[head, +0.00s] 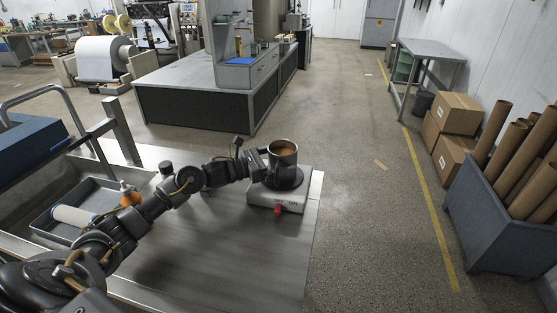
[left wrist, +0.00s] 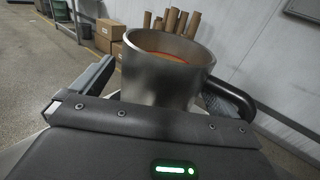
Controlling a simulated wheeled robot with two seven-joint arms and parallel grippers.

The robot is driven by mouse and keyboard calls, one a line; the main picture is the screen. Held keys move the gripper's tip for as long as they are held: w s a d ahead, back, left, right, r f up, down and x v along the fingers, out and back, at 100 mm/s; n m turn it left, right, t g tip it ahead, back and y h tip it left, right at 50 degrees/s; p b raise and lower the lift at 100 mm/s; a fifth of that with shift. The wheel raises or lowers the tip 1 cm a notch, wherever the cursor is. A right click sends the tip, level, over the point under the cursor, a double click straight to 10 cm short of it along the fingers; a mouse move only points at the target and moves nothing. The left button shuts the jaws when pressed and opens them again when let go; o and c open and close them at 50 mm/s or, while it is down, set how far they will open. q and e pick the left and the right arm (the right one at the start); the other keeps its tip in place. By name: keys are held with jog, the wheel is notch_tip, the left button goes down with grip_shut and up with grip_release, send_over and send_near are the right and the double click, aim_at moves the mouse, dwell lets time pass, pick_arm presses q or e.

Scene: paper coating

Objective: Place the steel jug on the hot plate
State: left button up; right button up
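The steel jug (head: 284,158), a cylinder with brown-orange contents, stands upright over the round dark plate of the hot plate (head: 293,201) and seems to rest on it. The hot plate is a pale box with a red knob, near the right edge of the steel table. My left gripper (head: 257,166) is at the jug's left side. In the left wrist view the jug (left wrist: 165,72) is directly ahead, with a dark curved handle at its right. The left finger stands apart from the jug wall, so the gripper looks open; the other finger is largely hidden. My right gripper is out of view.
The steel table (head: 200,250) has free room in front of the hot plate. A sink with a tray (head: 45,222) and an orange-topped bottle (head: 130,196) lies left. Boxes (head: 455,112) and a bin of tubes (head: 480,215) stand on the floor at right.

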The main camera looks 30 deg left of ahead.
pick_arm(q)
jog(key=shift+r, duration=0.1)
jog(key=shift+r+p, duration=0.25)
jog(key=shift+p, duration=0.2)
jog(key=v, duration=0.2)
jog(key=b+v, duration=0.1)
jog(key=v, duration=0.1)
jog(key=b+v, duration=0.1)
jog(key=v, duration=0.1)
jog(key=shift+s+a+f, duration=0.2)
jog(key=shift+s+f, duration=0.1)
jog(key=shift+s+a+r, duration=0.1)
jog(key=shift+s+a, duration=0.1)
jog(key=shift+s, duration=0.1)
